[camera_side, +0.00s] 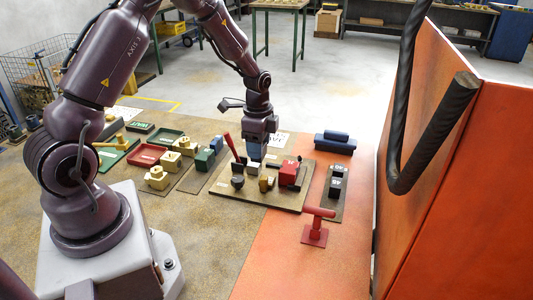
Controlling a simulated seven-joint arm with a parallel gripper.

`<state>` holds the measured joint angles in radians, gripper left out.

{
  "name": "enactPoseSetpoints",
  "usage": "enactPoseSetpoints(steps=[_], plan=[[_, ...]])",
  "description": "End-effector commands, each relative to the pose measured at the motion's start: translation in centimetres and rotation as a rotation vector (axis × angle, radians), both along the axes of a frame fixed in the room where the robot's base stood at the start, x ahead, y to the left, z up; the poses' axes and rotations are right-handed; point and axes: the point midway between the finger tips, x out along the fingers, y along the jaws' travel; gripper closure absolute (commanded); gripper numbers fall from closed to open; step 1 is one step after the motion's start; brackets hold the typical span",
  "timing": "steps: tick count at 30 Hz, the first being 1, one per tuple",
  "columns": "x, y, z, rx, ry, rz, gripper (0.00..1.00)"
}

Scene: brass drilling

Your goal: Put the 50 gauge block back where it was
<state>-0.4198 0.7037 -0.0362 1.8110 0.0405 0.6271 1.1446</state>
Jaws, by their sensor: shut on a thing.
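My gripper (256,138) points down over the tan board (225,190) and is shut on a blue block (254,152). Any number on this block is too small to read. The block's lower end is close to the board's back part, and I cannot tell whether it touches. Black blocks with white marks (335,187) stand on a narrow dark strip (328,212) right of the board; their numbers cannot be read for certain. A blue-grey block (204,160) stands on a dark mat left of the board.
A red T-handle (317,225) stands in front. A dark blue stepped block (335,142) lies behind. An orange wall (450,180) bounds the right.

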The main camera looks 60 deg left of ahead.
Motion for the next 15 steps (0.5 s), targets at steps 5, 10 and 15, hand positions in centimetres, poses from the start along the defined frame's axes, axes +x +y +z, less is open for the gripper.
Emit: enactPoseSetpoints(steps=[5,10,15], plan=[[-3.7,-1.6,3.0,0.001,-0.001,-0.001,0.91],[-6.9,-2.8,4.5,0.001,-0.003,0.0,0.91],[-8.7,-3.6,5.4,0.001,-0.003,0.0,0.91]])
